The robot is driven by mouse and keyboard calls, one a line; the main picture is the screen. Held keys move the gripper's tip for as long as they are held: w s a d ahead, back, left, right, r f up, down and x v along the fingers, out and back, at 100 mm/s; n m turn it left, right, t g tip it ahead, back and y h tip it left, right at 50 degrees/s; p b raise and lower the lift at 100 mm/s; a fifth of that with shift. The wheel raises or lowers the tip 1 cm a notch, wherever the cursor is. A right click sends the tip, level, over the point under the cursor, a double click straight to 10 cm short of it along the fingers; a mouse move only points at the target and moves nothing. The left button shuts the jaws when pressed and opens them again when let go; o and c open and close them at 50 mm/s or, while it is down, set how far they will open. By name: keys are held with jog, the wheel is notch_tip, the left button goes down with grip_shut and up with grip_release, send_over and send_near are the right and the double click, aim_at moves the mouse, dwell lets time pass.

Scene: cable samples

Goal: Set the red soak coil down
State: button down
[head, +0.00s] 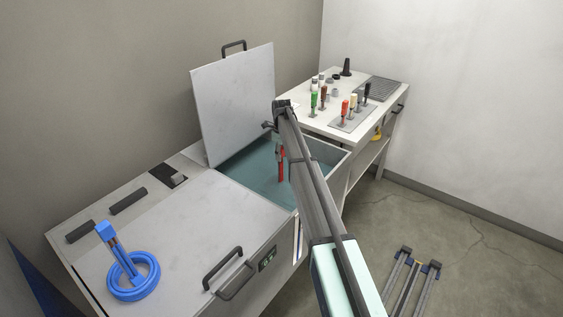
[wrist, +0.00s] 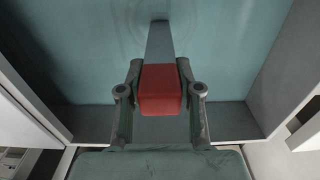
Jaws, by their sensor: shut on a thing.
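My gripper (wrist: 160,80) is shut on the red block-shaped top of the red soak coil (wrist: 160,92), with a finger on each side. A grey strip runs from the red top toward the blue-green liquid of the open bath, where faint rings show. In the head view a red part of the coil (head: 281,166) shows beside my arm, over the bath (head: 252,172). My arm hides much of it. I cannot tell whether its lower end touches the bath's floor; no ring part of it is visible.
The bath's raised lid (head: 233,100) stands behind the opening. A blue coil with an upright handle (head: 133,276) rests on the closed lid (head: 185,245) at left. The bench (head: 330,118) at back right holds several coloured-handled items. Bath walls surround the opening.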

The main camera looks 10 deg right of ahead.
jog(key=shift+f+p, duration=0.65)
jog(key=shift+f, duration=2.05)
jog(key=c, duration=0.8)
grip_release()
jog(key=shift+f, duration=0.1)
notch_tip(320, 180, up, 12)
jog(key=b, duration=0.4)
jog(key=shift+r, duration=0.2)
